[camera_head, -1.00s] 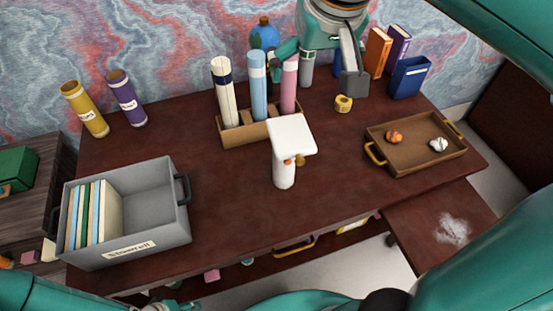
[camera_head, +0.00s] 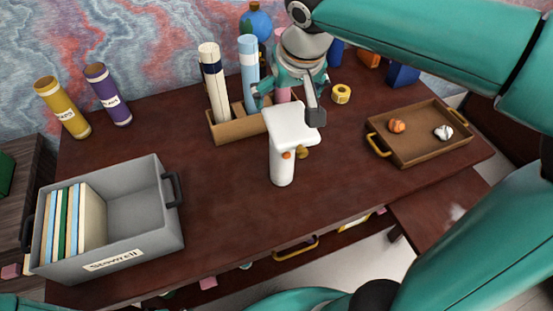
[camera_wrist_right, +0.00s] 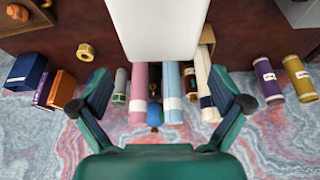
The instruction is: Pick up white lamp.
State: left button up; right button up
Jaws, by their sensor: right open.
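The white lamp (camera_head: 283,160) stands upright near the middle of the brown desk, with a blocky head and small orange and gold parts below it. My right gripper (camera_head: 288,102) is open just behind and above the lamp's head in the head view, with one finger at each side. In the right wrist view the lamp (camera_wrist_right: 158,28) fills the top middle, between and ahead of the open fingertips (camera_wrist_right: 157,78). Nothing is held, and I cannot tell whether a finger touches the lamp. My left gripper is not in view.
A wooden holder (camera_head: 224,130) with several rolled tubes stands close behind the lamp. A grey bin (camera_head: 150,238) with folders stands at left. A brown tray (camera_head: 432,148) with two crumpled balls and a yellow tape roll (camera_head: 341,94) are at right. The desk before the lamp is clear.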

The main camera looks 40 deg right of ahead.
aim_at(283, 106)
jog(key=shift+x, duration=2.95)
jog(key=shift+w, duration=0.15)
jog(key=c, duration=1.3)
jog(key=shift+r, duration=0.1)
jog(key=shift+c, duration=1.1)
jog(key=shift+r+p, duration=0.15)
jog(key=shift+p, duration=0.15)
